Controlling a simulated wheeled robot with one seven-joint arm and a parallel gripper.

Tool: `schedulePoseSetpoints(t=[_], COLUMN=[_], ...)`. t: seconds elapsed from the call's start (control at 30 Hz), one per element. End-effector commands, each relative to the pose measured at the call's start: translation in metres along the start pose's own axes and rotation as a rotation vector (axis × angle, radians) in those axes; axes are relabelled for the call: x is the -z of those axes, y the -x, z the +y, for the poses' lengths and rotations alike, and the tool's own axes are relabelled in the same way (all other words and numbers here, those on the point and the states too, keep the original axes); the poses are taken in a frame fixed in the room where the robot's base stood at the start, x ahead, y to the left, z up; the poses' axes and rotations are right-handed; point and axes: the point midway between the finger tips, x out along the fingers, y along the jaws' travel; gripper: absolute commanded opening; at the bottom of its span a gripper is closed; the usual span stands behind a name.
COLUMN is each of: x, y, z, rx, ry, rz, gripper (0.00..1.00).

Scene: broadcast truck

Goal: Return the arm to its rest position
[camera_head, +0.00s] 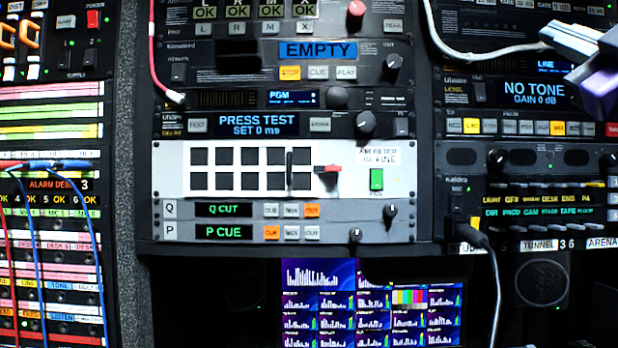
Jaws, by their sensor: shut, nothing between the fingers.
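My gripper (562,40) shows at the upper right edge of the head view, with grey fingers and a purple part (603,88) behind them. It is shut and holds nothing. The picture edge cuts off the rest of the arm. The gripper hangs in front of the right-hand rack, covering part of the panel beside the "NO TONE" display (534,92). I cannot tell how far it is from the panel.
A white panel (240,150) with black squares, a red-tipped lever (328,170) and a green switch (376,180) is in the middle rack. A white cable (470,56) hangs near my gripper. Monitors (320,300) sit below.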

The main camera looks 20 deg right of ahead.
Motion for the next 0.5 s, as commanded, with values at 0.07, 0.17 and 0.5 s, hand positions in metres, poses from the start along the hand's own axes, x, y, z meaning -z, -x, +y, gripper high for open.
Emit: schedulePoseSetpoints(t=[0.07,0.17,0.5], x=[-0.027,-0.052,-0.124], y=[0.013,0.029,0.107], z=[-0.021,-0.044,-0.137], rx=[-0.022,-0.052,-0.114], ry=[-0.092,-0.192,-0.468], rz=[-0.002,0.000,-0.038], gripper=[0.00,0.00,0.00])
